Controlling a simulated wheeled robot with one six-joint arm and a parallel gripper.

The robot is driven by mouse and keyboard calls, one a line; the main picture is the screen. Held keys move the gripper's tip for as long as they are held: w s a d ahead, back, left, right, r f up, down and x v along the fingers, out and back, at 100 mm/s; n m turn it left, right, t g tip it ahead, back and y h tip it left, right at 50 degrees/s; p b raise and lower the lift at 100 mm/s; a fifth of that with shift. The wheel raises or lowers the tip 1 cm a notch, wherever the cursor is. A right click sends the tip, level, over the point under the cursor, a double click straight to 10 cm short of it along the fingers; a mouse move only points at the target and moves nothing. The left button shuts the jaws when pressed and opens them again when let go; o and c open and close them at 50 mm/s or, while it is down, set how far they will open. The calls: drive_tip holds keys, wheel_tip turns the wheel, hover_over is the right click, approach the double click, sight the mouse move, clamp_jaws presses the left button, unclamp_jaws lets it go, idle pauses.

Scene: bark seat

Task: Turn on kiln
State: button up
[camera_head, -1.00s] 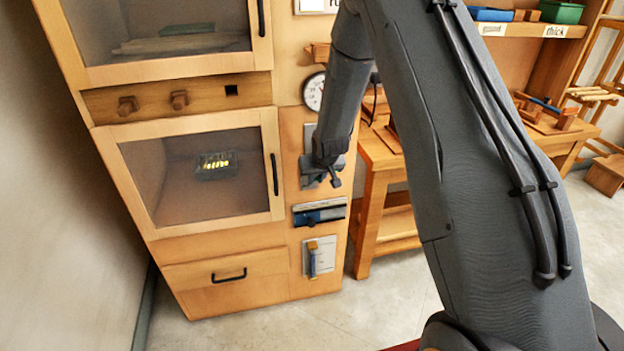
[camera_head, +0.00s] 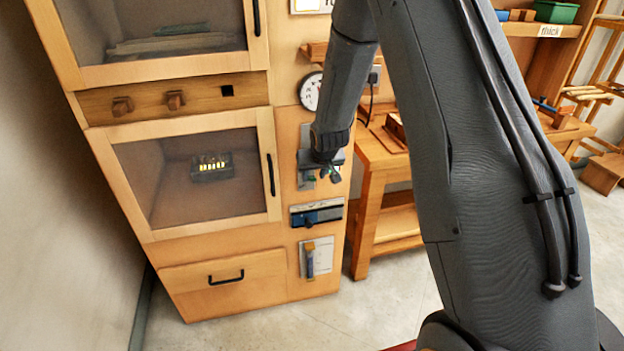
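The kiln appears to be the tall wooden cabinet (camera_head: 220,245) with two windowed doors. Its lower door (camera_head: 190,180) is closed, and yellow bars glow on a small dark box (camera_head: 212,167) behind the window. To the right of that door is a column of controls: a round dial (camera_head: 311,92), a grey plate (camera_head: 304,160), a blue-and-black panel (camera_head: 317,213) and a blue-and-yellow lever on a pale plate (camera_head: 311,260). My gripper (camera_head: 328,174) is in front of the grey plate and hides much of it. I cannot tell whether it touches the plate or how wide its fingers are.
Two brown knobs (camera_head: 148,103) and a dark square hole sit between the doors. A black-handled drawer (camera_head: 225,283) is below. A wooden bench (camera_head: 375,165) stands close on the right, with shelves beyond. A grey wall borders the left. My arm covers much of the right side.

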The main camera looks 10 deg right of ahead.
drive_tip(key=shift+v, duration=2.15)
drive_tip(key=s+r+g, duration=0.3)
drive_tip(key=s, duration=1.3)
drive_tip(key=s+a+r+g, duration=0.1)
drive_tip(key=s+r, duration=0.3)
drive_tip(key=s, duration=1.2)
drive_tip(key=shift+s+a+g, duration=0.25)
drive_tip(key=shift+s+g, duration=0.05)
drive_tip(key=shift+g, duration=0.6)
